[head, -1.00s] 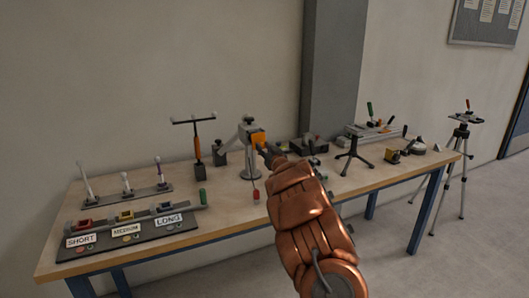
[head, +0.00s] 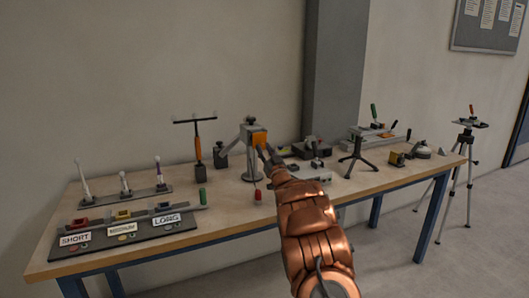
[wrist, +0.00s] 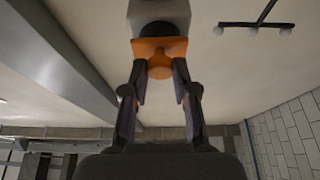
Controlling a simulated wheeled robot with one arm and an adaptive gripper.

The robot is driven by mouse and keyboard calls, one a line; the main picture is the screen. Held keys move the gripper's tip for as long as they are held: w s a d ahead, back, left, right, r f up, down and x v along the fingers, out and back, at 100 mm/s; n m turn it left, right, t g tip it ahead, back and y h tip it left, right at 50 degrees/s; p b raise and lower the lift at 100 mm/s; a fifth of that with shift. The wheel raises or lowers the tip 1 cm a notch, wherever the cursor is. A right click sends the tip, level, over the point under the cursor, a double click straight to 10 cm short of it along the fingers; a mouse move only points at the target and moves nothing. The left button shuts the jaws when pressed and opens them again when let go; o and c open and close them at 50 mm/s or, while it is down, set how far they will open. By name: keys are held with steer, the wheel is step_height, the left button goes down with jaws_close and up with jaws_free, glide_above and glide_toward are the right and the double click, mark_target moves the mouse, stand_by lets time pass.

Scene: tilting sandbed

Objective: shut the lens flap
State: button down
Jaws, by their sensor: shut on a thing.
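The lens flap (head: 261,140) is an orange plate on the front of a grey device head on a stand (head: 249,170) in the middle of the table. In the wrist view the orange flap (wrist: 158,46) shows beneath a dark round part, probably the lens (wrist: 158,29), under the grey housing (wrist: 158,10). A rounded orange tab sticks out from it. My gripper (wrist: 160,72) has its two dark fingers on either side of this tab and is shut on it. In the head view my gripper (head: 269,155) reaches the flap from the front right, and the contact is too small to see clearly.
A T-shaped stand (head: 197,145) is left of the device. A dark box (head: 312,148) and a small tripod (head: 355,150) are to the right. A rack with labels (head: 125,228) fills the table's left front.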

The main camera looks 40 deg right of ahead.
steer(key=c, duration=0.9)
jaws_free()
steer(key=shift+r, duration=0.1)
steer(key=shift+s+a+f, duration=0.15)
steer(key=shift+s+f, duration=0.15)
steer(key=shift+s, duration=0.1)
steer(key=shift+v, duration=3.25)
steer(key=shift+a, duration=0.1)
